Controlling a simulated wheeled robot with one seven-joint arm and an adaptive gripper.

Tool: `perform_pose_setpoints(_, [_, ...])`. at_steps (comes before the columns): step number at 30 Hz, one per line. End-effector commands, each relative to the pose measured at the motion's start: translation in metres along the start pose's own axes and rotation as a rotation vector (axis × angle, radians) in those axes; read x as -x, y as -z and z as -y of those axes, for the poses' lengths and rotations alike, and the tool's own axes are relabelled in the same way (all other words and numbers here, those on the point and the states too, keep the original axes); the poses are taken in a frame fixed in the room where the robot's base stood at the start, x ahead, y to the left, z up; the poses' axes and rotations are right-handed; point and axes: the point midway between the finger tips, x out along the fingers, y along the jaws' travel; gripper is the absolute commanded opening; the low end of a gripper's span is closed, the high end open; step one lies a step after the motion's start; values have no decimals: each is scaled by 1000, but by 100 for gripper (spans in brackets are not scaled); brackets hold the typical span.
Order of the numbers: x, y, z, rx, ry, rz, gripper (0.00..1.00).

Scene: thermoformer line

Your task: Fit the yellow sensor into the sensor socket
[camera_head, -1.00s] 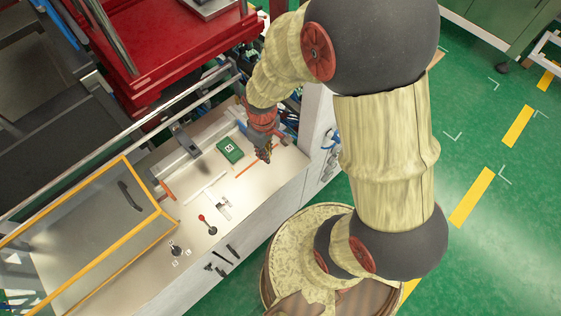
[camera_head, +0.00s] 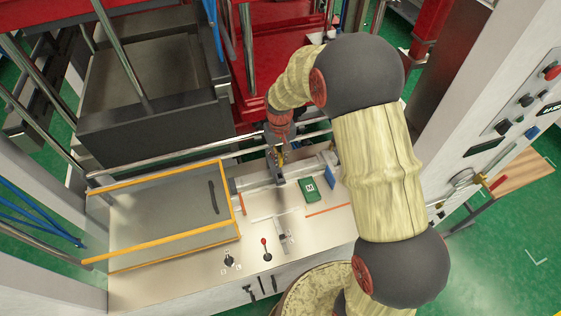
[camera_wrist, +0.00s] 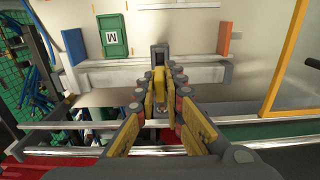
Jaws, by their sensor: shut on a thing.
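My gripper (camera_wrist: 160,98) is shut on the yellow sensor (camera_wrist: 159,84), a small yellow piece between its fingertips in the wrist view. In the head view my gripper (camera_head: 279,152) hangs over the back rail of the bench, and the sensor is too small there to make out well. A grey upright bracket with a dark opening (camera_wrist: 159,54) stands just beyond the fingertips; it looks like the sensor socket. It also shows as a grey block (camera_head: 275,168) in the head view. I cannot tell whether the sensor touches it.
A green box marked M (camera_head: 312,190) lies right of the bracket. A yellow-framed clear guard (camera_head: 240,200) stands to the left. A red-knobbed lever (camera_head: 266,250) rises near the front. Metal rails (camera_wrist: 80,139) run close under my gripper.

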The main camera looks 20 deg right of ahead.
Motion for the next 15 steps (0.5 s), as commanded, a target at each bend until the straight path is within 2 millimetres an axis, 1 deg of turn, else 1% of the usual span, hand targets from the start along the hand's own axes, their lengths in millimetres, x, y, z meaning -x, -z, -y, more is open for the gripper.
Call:
perform_pose_setpoints(10, [-1, 0, 0, 2, 1, 0, 0])
perform_pose_setpoints(15, [-8, -1, 0, 2, 1, 1, 0])
